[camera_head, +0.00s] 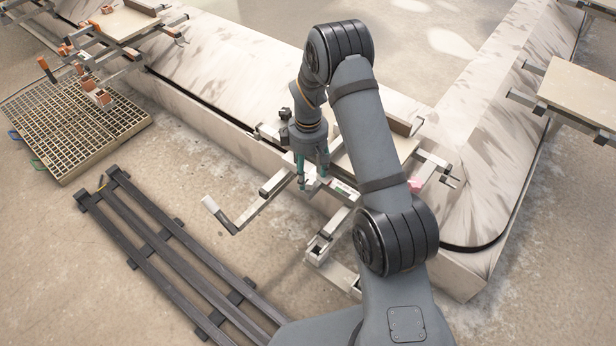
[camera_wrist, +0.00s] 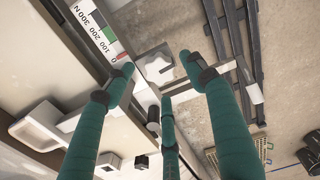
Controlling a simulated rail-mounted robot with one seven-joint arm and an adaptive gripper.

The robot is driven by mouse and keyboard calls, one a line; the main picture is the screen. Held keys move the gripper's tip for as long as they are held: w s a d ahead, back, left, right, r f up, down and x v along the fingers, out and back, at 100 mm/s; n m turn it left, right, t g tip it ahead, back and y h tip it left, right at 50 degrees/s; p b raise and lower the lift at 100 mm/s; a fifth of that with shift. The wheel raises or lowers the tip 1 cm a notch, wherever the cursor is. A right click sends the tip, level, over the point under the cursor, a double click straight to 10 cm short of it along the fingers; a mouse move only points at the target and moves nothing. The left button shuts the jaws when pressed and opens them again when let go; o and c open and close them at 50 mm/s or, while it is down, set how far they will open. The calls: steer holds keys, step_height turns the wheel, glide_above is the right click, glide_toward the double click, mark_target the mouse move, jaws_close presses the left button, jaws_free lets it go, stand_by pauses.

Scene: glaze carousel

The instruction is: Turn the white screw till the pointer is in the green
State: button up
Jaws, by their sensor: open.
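The white screw (camera_wrist: 157,67) shows in the wrist view as a pale, lobed knob. My gripper (camera_wrist: 160,76) is open, its teal fingers spread around the knob; I cannot tell whether any finger touches it. A white scale (camera_wrist: 104,48) marked 0 to 300 lies left of the knob in the wrist view, with a green patch (camera_wrist: 110,34). A small red mark (camera_wrist: 121,56), perhaps the pointer, is near the 0 end, outside the green.
A bar with a white end (camera_head: 209,204) sticks out left of my gripper. Dark floor rails (camera_head: 170,250) and a tan grate (camera_head: 75,130) lie on the floor at left. A pink part (camera_head: 416,184) sits right of my arm. Other clamp fixtures stand along the carousel (camera_head: 215,60).

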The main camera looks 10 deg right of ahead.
steer(key=shift+f, duration=1.1)
steer(key=shift+c, duration=1)
steer(key=c, duration=0.9)
